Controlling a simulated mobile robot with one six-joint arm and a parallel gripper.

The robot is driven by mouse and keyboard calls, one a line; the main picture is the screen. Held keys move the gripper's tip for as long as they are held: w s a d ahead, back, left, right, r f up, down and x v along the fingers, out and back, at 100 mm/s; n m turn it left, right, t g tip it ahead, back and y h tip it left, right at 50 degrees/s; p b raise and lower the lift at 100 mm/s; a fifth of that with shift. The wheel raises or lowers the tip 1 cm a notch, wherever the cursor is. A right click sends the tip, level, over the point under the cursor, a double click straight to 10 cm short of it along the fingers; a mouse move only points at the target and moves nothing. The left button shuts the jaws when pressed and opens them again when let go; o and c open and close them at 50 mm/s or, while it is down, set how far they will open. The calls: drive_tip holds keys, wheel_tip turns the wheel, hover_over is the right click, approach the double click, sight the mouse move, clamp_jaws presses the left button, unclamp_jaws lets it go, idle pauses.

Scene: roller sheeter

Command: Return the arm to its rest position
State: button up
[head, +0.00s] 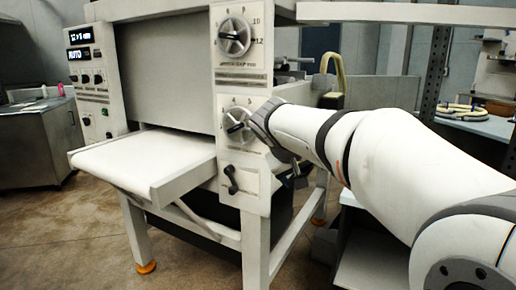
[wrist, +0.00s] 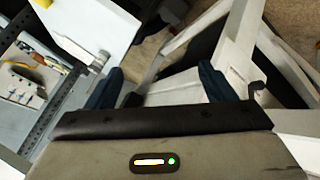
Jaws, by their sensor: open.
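My white arm (head: 390,165) reaches from the lower right of the head view to the front panel of the roller sheeter. Its wrist end is beside the lower dial (head: 236,124), overlapping the panel edge in the picture. My gripper is mostly hidden behind the wrist in the head view. In the wrist view my gripper (wrist: 160,84) shows two dark blue fingers spread wide apart, with nothing held between them. The roller sheeter (head: 165,70) stands at centre left, with an upper dial (head: 234,37) and a small black lever (head: 232,180).
The sheeter's white table (head: 150,165) juts out at left. A metal shelf post (head: 432,70) and a blue-grey worktop (head: 485,125) stand at right. A steel cabinet (head: 35,145) is at far left. The brown floor (head: 85,235) at lower left is clear.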

drive_tip(key=s+d+f+g+y+p, duration=0.1)
drive_tip(key=s+f+p, duration=0.1)
drive_tip(key=s, duration=0.6)
drive_tip(key=s+d+f+m+g+y+p, duration=0.1)
drive_tip(key=s+d+f+g+y+p, duration=0.1)
drive_tip(key=s+p, duration=0.3)
drive_tip(key=s+d+f+m+g+y+p, duration=0.1)
drive_tip(key=s+p, duration=0.3)
drive_tip(key=s, duration=0.9)
drive_tip(key=shift+d+f+g+y, duration=0.3)
drive_tip(key=shift+f+y, duration=0.1)
drive_tip(key=shift+f, duration=0.05)
